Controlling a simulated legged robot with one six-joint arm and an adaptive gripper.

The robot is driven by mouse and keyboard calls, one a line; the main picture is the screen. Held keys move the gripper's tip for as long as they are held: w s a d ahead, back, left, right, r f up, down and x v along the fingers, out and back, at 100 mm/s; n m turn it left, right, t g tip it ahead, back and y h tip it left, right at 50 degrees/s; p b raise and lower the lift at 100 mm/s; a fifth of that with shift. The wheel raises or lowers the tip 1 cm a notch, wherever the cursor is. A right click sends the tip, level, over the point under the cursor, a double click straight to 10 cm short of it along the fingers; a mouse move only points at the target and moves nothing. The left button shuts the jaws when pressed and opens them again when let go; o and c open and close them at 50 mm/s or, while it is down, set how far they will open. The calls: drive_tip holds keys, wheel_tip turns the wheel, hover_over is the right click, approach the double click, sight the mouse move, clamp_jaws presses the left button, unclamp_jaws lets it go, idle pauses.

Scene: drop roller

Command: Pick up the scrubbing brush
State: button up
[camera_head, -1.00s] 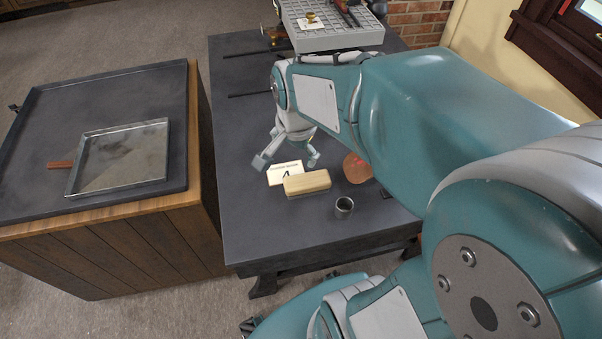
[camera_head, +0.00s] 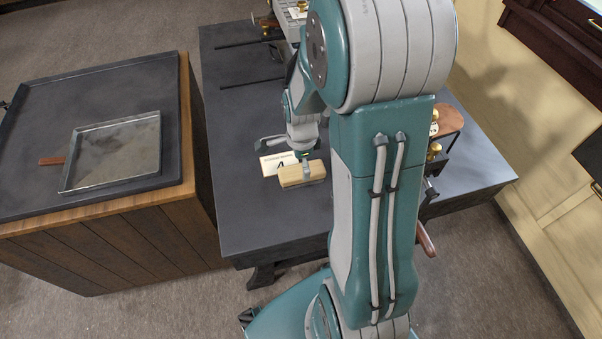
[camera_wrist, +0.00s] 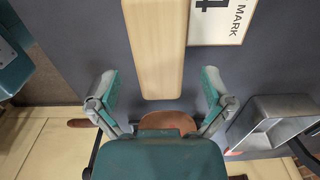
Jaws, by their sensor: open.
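The scrubbing brush lies on the dark table, its pale wooden block (camera_head: 302,175) facing up. In the wrist view the block (camera_wrist: 155,45) runs down from the top edge, and its near end lies just ahead of the gap between my fingers. My gripper (camera_head: 286,151) is open above the table, close to the brush. In the wrist view my gripper (camera_wrist: 161,92) has its two fingers spread wide, with nothing held between them. Contact with the brush cannot be told.
A white marked card (camera_head: 272,163) lies beside the brush; this card (camera_wrist: 219,20) also shows in the wrist view. A grey metal container (camera_wrist: 272,122) and a reddish-brown round thing (camera_wrist: 170,121) are near my gripper. A metal tray (camera_head: 112,153) sits on the left cabinet.

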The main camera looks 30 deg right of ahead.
sight(301, 169)
wheel_tip(301, 169, down, 5)
drive_tip(key=shift+r, duration=0.2)
drive_tip(key=c, duration=1.2)
drive_tip(key=shift+r, duration=0.1)
drive_tip(key=shift+c, duration=0.2)
